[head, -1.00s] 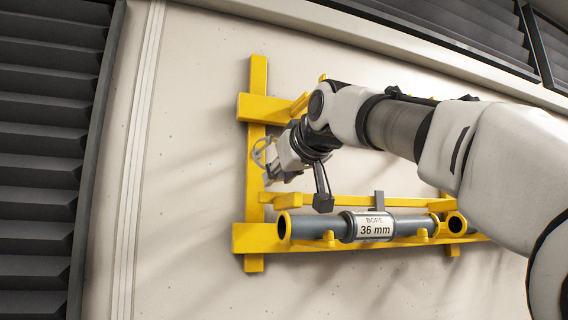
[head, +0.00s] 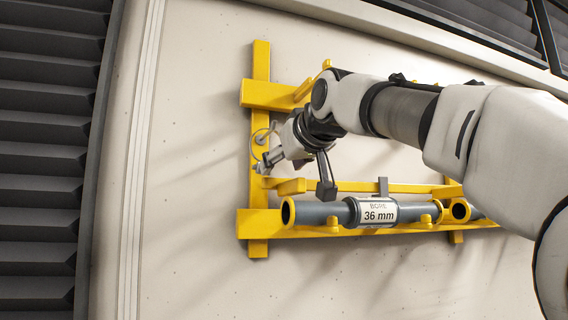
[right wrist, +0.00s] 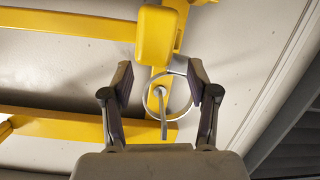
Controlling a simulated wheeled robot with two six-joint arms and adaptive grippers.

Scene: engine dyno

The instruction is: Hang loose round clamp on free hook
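The round clamp, a thin silver ring (right wrist: 148,104), shows in the right wrist view in front of the yellow upright post, between the two fingers. A thin grey pin or screw crosses inside it. I cannot tell whether the ring is around a hook. My right gripper (right wrist: 160,94) is open, with a finger on each side of the ring. The ring's upper tab comes close to one finger; contact is unclear. In the head view my right gripper (head: 296,172) is beside the post, and the ring (head: 256,133) shows small against it. My left gripper is not in view.
A yellow rack (head: 259,230) with rails and pegs is fixed to the pale wall. A blunt yellow peg end (right wrist: 157,36) stands close to the ring. A grey tube marked "36 mm" (head: 376,213) lies along the lower rail. Dark louvres (head: 45,160) stand at the left.

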